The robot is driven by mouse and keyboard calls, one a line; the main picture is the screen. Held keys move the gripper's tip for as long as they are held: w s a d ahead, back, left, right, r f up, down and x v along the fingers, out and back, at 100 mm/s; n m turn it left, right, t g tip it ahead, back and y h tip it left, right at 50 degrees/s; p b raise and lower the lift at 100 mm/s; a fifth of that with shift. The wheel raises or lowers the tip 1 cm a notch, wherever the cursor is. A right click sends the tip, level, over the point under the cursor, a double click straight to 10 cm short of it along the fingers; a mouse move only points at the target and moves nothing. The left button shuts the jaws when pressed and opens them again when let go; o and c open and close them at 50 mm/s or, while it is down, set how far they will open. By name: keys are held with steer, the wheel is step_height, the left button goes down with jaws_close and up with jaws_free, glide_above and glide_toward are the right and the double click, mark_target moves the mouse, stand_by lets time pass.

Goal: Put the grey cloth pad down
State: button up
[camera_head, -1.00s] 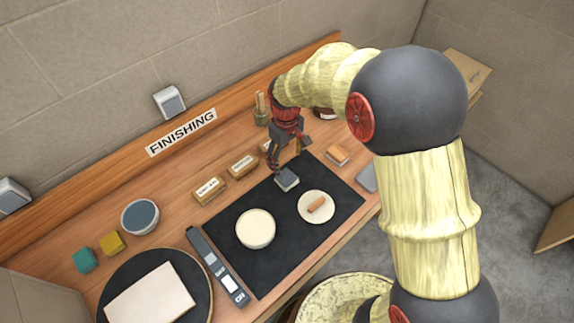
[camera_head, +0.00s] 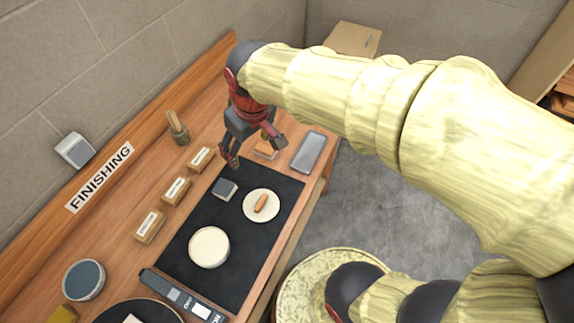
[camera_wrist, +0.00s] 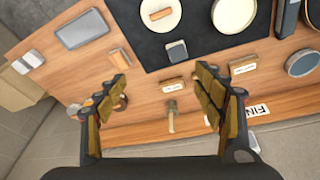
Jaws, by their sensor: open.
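The grey cloth pad (camera_head: 225,188) is a small grey square block lying on the black mat (camera_head: 205,272), near the mat's far edge. In the wrist view the pad (camera_wrist: 177,51) lies flat on the mat, apart from my fingers. My gripper (camera_head: 254,154) is open and empty, raised above the bench beyond the pad. In the wrist view its two fingers (camera_wrist: 166,78) stand wide apart, with bench and a brush in a holder showing between them.
A round cream dish with a brown stick (camera_head: 261,204) and a cream bowl (camera_head: 209,247) stand on the mat near the pad. Labelled wooden blocks (camera_head: 176,190) line its left side. A brush holder (camera_head: 178,130) and a grey tray (camera_head: 308,152) stand farther back.

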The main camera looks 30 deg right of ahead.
steer(key=s+d+r+m+t, duration=0.1)
steer(key=s, duration=0.5)
steer(key=s+d+r+m+t, duration=0.1)
steer(key=s+d+r, duration=0.1)
steer(key=s, duration=0.4)
steer(key=shift+d+r+m, duration=0.25)
steer(key=shift+r+m, duration=0.05)
steer(key=shift+m, duration=0.1)
steer(key=shift+s, duration=0.1)
step_height(320, 180, down, 7)
steer(key=b, duration=0.7)
steer(key=shift+f, duration=0.15)
steer(key=shift+o, duration=0.4)
